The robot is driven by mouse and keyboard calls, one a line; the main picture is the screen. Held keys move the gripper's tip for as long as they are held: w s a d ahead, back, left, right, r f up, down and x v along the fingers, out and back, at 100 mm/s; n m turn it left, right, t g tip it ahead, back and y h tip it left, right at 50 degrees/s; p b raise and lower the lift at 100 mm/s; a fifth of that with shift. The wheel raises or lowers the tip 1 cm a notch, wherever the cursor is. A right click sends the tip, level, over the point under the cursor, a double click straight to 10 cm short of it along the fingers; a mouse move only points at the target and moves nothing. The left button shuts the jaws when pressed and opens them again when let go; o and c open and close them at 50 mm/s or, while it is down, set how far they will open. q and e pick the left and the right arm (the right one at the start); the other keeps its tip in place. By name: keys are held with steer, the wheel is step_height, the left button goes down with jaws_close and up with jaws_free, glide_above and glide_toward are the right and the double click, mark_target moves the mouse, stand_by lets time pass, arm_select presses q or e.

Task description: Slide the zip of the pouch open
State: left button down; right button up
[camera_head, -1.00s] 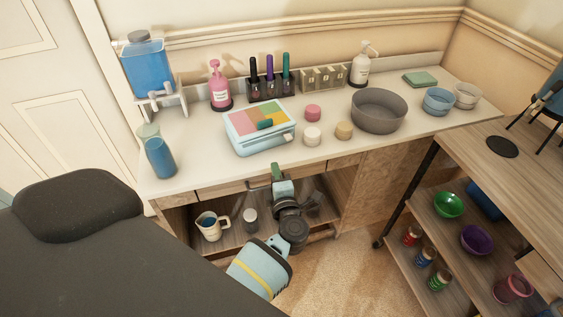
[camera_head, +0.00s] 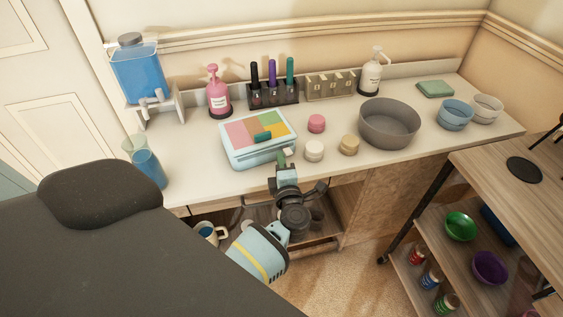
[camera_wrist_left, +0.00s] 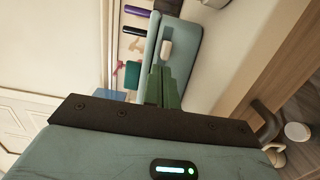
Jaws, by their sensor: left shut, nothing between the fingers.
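The pouch appears to be the light-blue case (camera_head: 240,158) with coloured panels and a teal piece (camera_head: 263,137) on top, lying on the white counter. In the left wrist view its pale blue-grey body (camera_wrist_left: 184,52) fills the upper middle, with a small cream tab (camera_wrist_left: 167,49) on its side that looks like the zip pull. My left gripper (camera_head: 284,157) is at the pouch's front right corner. Its green fingers (camera_wrist_left: 164,88) are shut and empty, just short of the tab; whether they touch the pouch I cannot tell. My right gripper is out of view.
A grey bowl (camera_head: 389,124) is further right.

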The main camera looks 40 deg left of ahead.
arm_select(q)
steer(key=shift+w+a, duration=0.1)
steer(key=shift+w, duration=0.05)
stand_by(0.3)
steer(key=shift+w+d+f, duration=0.1)
steer(key=shift+w+d, duration=0.35)
steer(key=shift+w, duration=0.2)
steer(key=shift+w+d+b, duration=0.2)
steer(key=shift+w+b, duration=0.15)
